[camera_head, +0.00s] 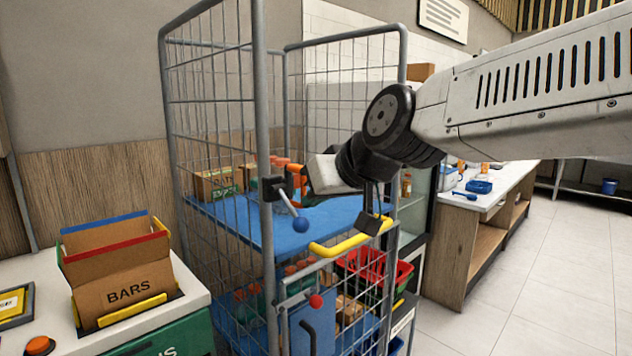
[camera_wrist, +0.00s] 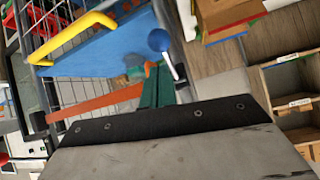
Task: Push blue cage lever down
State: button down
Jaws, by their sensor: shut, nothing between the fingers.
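The blue cage lever (camera_head: 293,212) is a short grey rod with a blue ball at its end. It sits on a black bracket on the cage's front post and slants down to the right in the head view. In the wrist view its blue ball (camera_wrist: 159,40) is just beyond the fingertips. My gripper (camera_head: 293,172) is shut and empty, just above and beside the lever rod. It also shows in the wrist view (camera_wrist: 154,68), with the lever rod to its right. I cannot tell whether the fingers touch the lever.
The wire roll cage (camera_head: 267,120) has a blue shelf (camera_head: 235,215) with boxes and bottles. A yellow handle (camera_head: 345,246) and a red-knobbed lever (camera_head: 316,300) are below. A cardboard BARS box (camera_head: 128,290) stands on the left counter. Open floor lies at right.

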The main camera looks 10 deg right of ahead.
jog(key=shift+s+a+f, duration=0.1)
jog(key=shift+f, duration=2.1)
notch_tip(320, 180, up, 6)
jog(key=d, duration=0.1)
jog(key=s+d+f, duration=0.3)
jog(key=s+d, duration=0.1)
jog(key=s, duration=0.3)
jog(key=shift+s+d+f, duration=0.2)
jog(key=shift+d+f, duration=0.05)
jog(key=shift+d, duration=0.05)
